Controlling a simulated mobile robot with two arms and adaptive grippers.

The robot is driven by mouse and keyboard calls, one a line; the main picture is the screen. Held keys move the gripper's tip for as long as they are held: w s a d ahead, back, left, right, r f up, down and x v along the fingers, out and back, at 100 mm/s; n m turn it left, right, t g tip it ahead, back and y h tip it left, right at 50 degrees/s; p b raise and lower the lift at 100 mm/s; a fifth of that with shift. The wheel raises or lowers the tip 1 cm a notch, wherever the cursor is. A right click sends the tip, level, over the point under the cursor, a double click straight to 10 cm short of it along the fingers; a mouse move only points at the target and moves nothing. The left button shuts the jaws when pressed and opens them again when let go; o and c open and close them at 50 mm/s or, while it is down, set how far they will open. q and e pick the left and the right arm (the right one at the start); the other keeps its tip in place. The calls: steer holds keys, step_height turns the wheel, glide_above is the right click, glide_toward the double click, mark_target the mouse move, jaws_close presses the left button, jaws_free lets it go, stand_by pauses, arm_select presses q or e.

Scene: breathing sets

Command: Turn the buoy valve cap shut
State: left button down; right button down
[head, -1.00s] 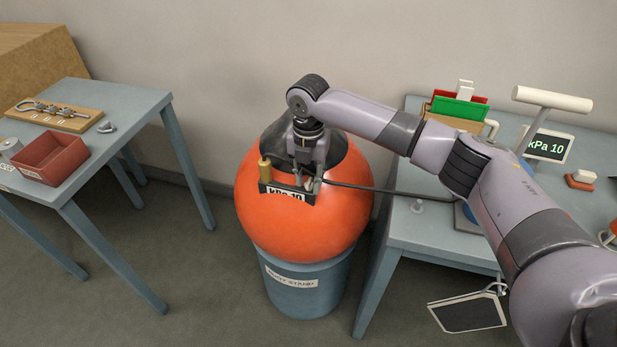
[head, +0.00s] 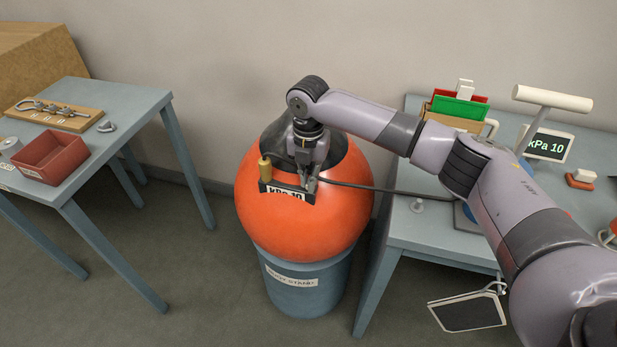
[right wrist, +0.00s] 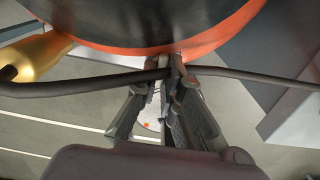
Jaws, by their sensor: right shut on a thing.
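The orange buoy (head: 320,225) with a black top sits on a round blue stand (head: 305,290). My right gripper (head: 310,184) points down at the buoy's front, beside the display's right end. In the right wrist view its fingers (right wrist: 165,72) are shut on a small part at the buoy's edge, apparently the valve cap, which the fingers hide. The brass fitting shows at left there (right wrist: 38,55). My left gripper is not in view.
A dark hose (head: 385,189) runs from near the gripper to the right table (head: 415,235). That table holds a pump with a white handle (head: 552,98) and a "kPa 10" screen (head: 550,146). The left table holds a red bin (head: 50,160). Floor between is clear.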

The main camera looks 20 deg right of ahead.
steer(key=shift+r+m+p, duration=0.15)
steer(key=shift+m+p, duration=0.25)
steer(key=shift+p, duration=0.35)
steer(key=m+p, duration=0.6)
steer(key=p, duration=0.2)
steer(key=shift+w+a+r, duration=0.1)
steer(key=shift+r, duration=0.05)
steer(key=m+p, duration=0.4)
steer(key=m, duration=0.2)
steer(key=shift+w, duration=0.1)
steer(key=m+p, duration=0.2)
steer(key=m, duration=0.1)
steer(key=shift+w+f+m+p, duration=0.1)
steer(key=shift+f+m+p, duration=0.15)
steer(key=shift+m+p, duration=0.6)
steer(key=shift+m, duration=0.35)
steer(key=c, duration=1.7)
jaws_free()
